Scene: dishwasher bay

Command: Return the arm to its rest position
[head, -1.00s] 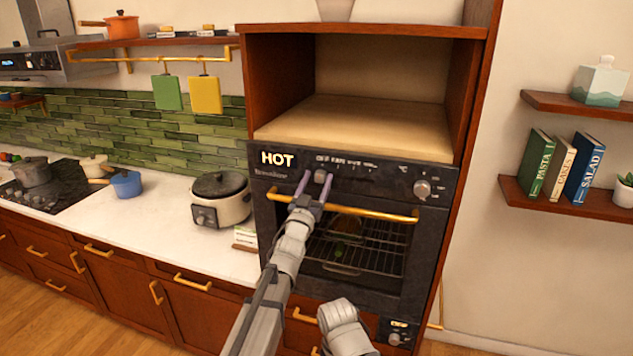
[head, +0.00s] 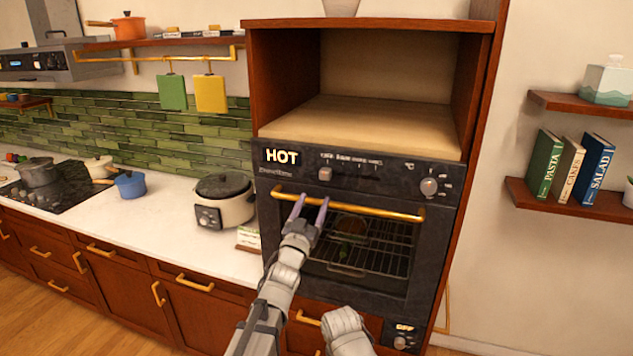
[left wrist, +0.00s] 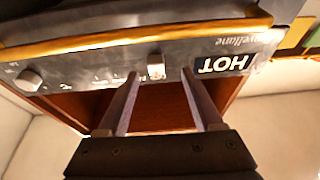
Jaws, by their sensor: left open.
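My left gripper (head: 309,212) is open and empty in front of the oven (head: 395,262), level with its gold handle bar (head: 360,208) in the head view. The oven door is closed, and a rack and some food show dimly through its glass. The left knob (head: 325,173) is just above my fingertips and the right knob (head: 429,187) is farther right. A lit HOT sign (head: 283,157) is at the panel's upper left. In the left wrist view the picture is upside down, and the left knob (left wrist: 156,67) shows between and beyond my two fingers (left wrist: 162,90), apart from them. My right gripper is not seen.
An open wooden niche (head: 365,125) is above the oven. A white counter (head: 150,225) to the left carries a rice cooker (head: 224,203) close to the oven, a blue pot (head: 130,185) and a cooktop (head: 55,190). Shelves with books (head: 580,168) are on the right wall.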

